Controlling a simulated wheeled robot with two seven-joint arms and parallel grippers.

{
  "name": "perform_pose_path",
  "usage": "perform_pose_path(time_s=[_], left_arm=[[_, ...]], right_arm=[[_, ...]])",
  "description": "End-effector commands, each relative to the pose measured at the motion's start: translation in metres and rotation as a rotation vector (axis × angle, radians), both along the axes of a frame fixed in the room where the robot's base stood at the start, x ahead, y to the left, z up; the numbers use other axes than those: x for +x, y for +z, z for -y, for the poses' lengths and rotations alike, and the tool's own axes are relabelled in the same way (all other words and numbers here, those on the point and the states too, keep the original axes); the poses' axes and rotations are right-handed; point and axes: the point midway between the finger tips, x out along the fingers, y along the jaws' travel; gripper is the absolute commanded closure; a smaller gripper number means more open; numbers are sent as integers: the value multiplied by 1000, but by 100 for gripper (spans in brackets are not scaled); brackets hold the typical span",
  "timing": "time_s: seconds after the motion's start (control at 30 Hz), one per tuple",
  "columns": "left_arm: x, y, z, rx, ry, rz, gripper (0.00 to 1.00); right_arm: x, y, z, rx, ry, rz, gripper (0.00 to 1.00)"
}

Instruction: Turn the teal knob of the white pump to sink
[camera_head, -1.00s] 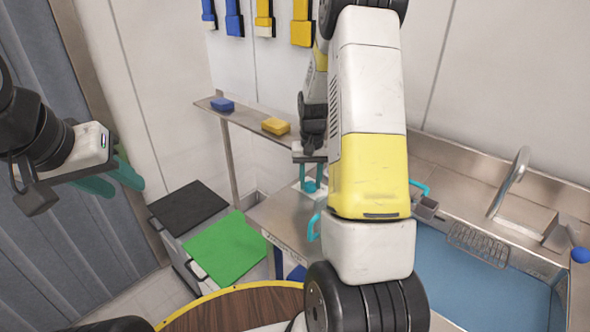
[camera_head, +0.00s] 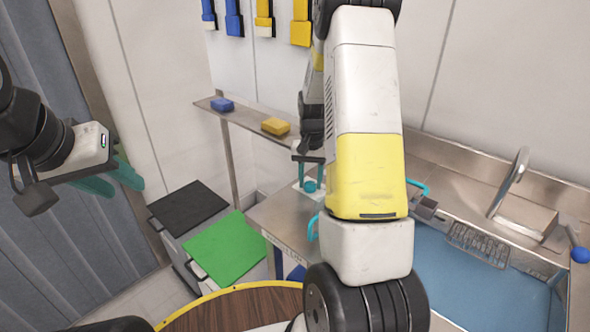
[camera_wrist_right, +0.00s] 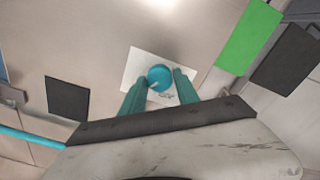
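The white pump shows as a pale base plate (camera_wrist_right: 135,72) with a round teal knob (camera_wrist_right: 160,77) on the metal counter. In the head view the knob (camera_head: 309,186) is small, just left of my right forearm. My right gripper (camera_wrist_right: 161,76) is above the pump and points down at it. Its two teal fingers stand on either side of the knob, with what looks like a narrow gap at each side. Contact cannot be made out. My left gripper (camera_head: 112,177) is open and empty at the far left, away from the pump.
A blue sink basin (camera_head: 480,285) with a faucet (camera_head: 509,185) lies to the right. A shelf holds a blue sponge (camera_head: 222,105) and a yellow sponge (camera_head: 275,126). Bins with a black lid (camera_head: 188,206) and a green lid (camera_head: 232,250) stand left of the counter.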

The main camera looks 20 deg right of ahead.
Motion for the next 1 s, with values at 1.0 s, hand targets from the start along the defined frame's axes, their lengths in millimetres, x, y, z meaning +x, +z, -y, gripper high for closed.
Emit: perform_pose_path(time_s=[1.0], left_arm=[[0,0,0,0,0,0,64]], right_arm=[[0,77,0,0,1,1,45]])
